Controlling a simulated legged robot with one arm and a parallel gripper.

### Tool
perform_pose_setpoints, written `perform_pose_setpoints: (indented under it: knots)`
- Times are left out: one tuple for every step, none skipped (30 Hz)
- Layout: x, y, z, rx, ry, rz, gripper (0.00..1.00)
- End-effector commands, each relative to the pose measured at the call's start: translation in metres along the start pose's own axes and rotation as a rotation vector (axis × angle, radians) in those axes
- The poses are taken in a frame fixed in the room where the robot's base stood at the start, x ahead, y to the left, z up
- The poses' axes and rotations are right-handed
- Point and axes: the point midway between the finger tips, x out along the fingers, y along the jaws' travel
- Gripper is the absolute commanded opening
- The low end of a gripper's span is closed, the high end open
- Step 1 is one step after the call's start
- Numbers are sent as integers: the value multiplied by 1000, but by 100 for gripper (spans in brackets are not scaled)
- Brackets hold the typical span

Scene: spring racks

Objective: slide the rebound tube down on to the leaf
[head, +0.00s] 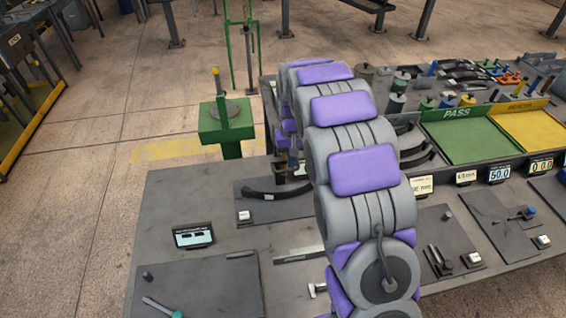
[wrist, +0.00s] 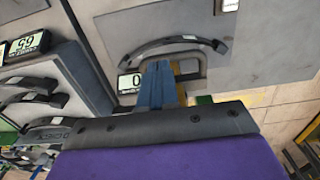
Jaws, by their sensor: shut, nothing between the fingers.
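A dark curved leaf (head: 272,191) lies on a grey plate on the bench, left of my arm. It also shows as an arc at the top of the wrist view (wrist: 175,46). My gripper's blue fingers (wrist: 157,70) are shut and empty, with their tips just short of the leaf in the picture. A grey U-shaped clip (wrist: 203,68) is beside and partly behind the fingers; I cannot tell whether they touch it. I cannot clearly make out the rebound tube. My arm hides most of my gripper in the head view.
A green stand (head: 227,122) with an upright post is left of the bench. The green PASS tray (head: 470,138) and a yellow tray (head: 530,130) are at the right. A small display (head: 193,236) and a plate with a teal-handled tool (head: 200,290) are at the front left.

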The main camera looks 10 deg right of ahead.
Motion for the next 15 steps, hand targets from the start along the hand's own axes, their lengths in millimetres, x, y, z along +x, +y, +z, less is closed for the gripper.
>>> perform_pose_setpoints:
  knots:
    - [0, 0, 0, 0, 0, 0, 0]
    - [0, 0, 0, 0, 0, 0, 0]
    - [1, -1, 0, 0, 0, 1, 0]
    - [2, -1, 0, 0, -1, 1, 0]
    - [3, -1, 0, 0, -1, 1, 0]
    - [5, -1, 0, 0, -1, 1, 0]
    - [6, -1, 0, 0, -1, 1, 0]
    - [8, -1, 0, 0, 0, 1, 0]
    - [10, -1, 0, 0, 0, 1, 0]
    - [11, -1, 0, 0, 0, 1, 0]
    - [12, -1, 0, 0, 0, 1, 0]
    - [14, -1, 0, 0, 0, 1, 0]
    - [16, -1, 0, 0, -1, 1, 0]
    - [17, -1, 0, 0, -1, 1, 0]
    - [19, -1, 0, 0, -1, 1, 0]
